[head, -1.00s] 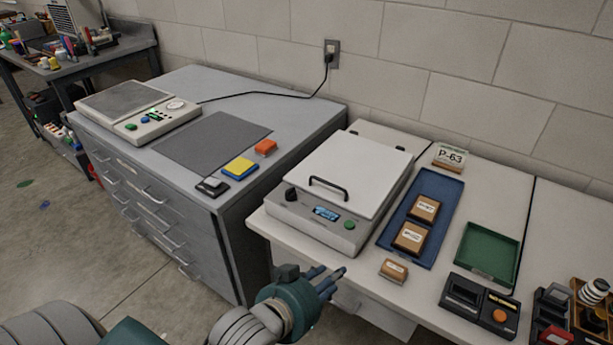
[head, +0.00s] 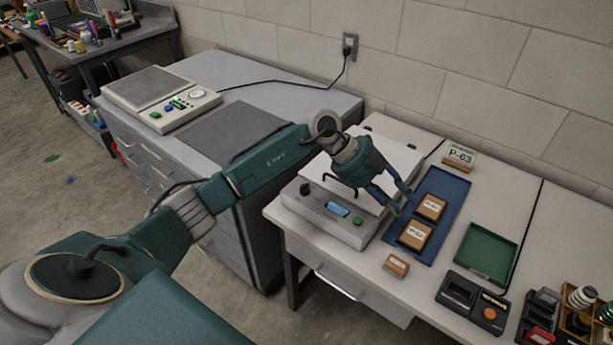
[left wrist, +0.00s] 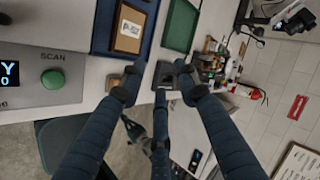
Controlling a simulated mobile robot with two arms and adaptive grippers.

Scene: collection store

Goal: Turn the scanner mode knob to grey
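The scanner is the grey box (head: 322,218) with a white lid (head: 390,150) on the bench. Its black mode knob (head: 306,188) sits at the left of the front panel, left of the blue display (head: 338,209) and green button (head: 358,221). The knob's setting is too small to read. My left gripper (head: 400,198) is above the scanner's right side, to the right of the knob, fingers spread and empty. The left wrist view shows its open fingers (left wrist: 158,82), the green SCAN button (left wrist: 52,79) and part of the display (left wrist: 9,75); the knob is outside it. A teal shape there may be my right gripper (left wrist: 135,129).
A blue tray (head: 451,190) with two labelled boxes lies right of the scanner. A small box (head: 397,264), green tray (head: 487,252) and black device (head: 473,301) are nearby. My left arm crosses the grey cabinet (head: 285,88) at left.

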